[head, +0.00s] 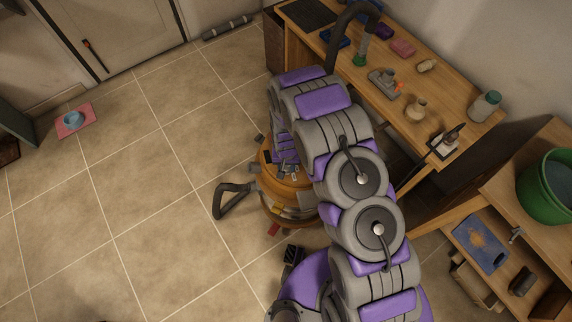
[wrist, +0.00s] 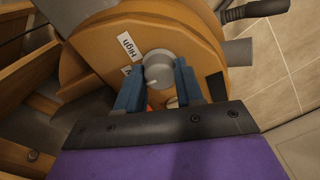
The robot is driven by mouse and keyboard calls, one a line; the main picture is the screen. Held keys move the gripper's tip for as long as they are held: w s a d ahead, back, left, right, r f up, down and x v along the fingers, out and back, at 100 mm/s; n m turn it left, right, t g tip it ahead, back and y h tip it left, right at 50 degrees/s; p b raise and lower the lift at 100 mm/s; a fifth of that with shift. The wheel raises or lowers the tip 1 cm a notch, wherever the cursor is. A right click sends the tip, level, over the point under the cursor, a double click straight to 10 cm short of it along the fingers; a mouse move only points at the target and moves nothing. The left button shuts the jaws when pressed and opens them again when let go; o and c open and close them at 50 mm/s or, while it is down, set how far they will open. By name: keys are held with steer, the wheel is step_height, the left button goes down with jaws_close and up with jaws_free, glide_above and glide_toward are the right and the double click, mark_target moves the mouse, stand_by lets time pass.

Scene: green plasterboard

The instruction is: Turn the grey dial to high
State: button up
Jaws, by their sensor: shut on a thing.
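The grey dial (wrist: 158,66) sits on the face of a round orange machine (wrist: 98,58) in the wrist view. A white label reading "High" (wrist: 129,46) is at the dial's upper left, with a second, partly hidden label (wrist: 127,71) below it. A pale pointer mark on the dial faces lower left. My gripper (wrist: 160,80) has its two blue fingers on either side of the dial, shut on it. In the head view the orange machine (head: 268,187) stands on the floor, partly hidden by my arm; the dial is not visible there.
A wooden workbench (head: 452,92) with several items runs along the right. A shelf with a green bucket (head: 546,188) stands at lower right. A black hose handle (head: 230,198) sticks out left of the machine. The tiled floor (head: 130,190) at left is mostly clear.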

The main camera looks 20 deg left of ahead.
steer(key=shift+m, duration=0.3)
steer(key=shift+m+p, duration=0.65)
steer(key=shift+m, duration=0.25)
steer(key=m, duration=0.2)
steer(key=shift+w+m, duration=0.1)
steer(key=shift+m, duration=0.3)
steer(key=m, duration=0.3)
steer(key=shift+f+b, duration=0.15)
steer(key=shift+b, duration=0.25)
steer(key=shift+m+b, duration=0.6)
steer(key=shift+m, duration=1.2)
steer(key=o, duration=1)
steer(key=shift+a, duration=0.1)
steer(key=shift+o, duration=0.2)
